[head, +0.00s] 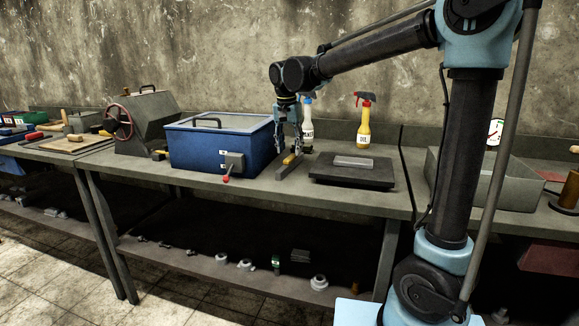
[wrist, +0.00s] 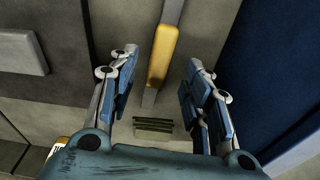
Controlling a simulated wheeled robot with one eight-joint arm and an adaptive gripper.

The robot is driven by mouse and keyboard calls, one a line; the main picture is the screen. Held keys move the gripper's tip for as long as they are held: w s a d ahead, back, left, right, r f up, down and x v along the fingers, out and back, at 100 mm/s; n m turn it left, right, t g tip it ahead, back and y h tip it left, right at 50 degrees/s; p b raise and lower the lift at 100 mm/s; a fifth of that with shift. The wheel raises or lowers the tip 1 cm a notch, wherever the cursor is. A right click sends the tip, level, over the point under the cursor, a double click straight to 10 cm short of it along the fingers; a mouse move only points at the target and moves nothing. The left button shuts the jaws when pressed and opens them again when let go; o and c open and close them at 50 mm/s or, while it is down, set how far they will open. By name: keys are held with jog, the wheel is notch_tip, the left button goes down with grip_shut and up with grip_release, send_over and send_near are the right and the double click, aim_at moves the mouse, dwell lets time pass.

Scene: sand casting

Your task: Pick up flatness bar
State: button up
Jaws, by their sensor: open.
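The flatness bar is a long grey metal bar (head: 285,172) with a yellow grip. It lies on the bench top between the blue box and the dark plate. In the wrist view its yellow grip (wrist: 162,55) runs up the middle, slightly tilted. My gripper (head: 293,150) points down over the bar. In the wrist view the two fingers of my gripper (wrist: 162,62) are spread apart, one on each side of the bar's line, with clear gaps. The jaws are empty. Whether the fingertips reach down to the grip's height I cannot tell.
A blue lidded box (head: 205,148) stands close left of the bar. A dark plate (head: 350,180) with a grey block (head: 353,161) lies right. A yellow spray bottle (head: 365,125) and a white bottle (head: 307,125) stand behind. Bare bench shows in front.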

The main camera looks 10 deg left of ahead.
aim_at(291, 156)
jog(key=shift+w+d+f, duration=0.1)
jog(key=shift+w+f, duration=0.1)
jog(key=shift+f, duration=1.3)
jog(key=shift+w+f, duration=0.15)
jog(key=shift+f, duration=1.35)
jog(key=shift+c, duration=0.6)
grip_shut()
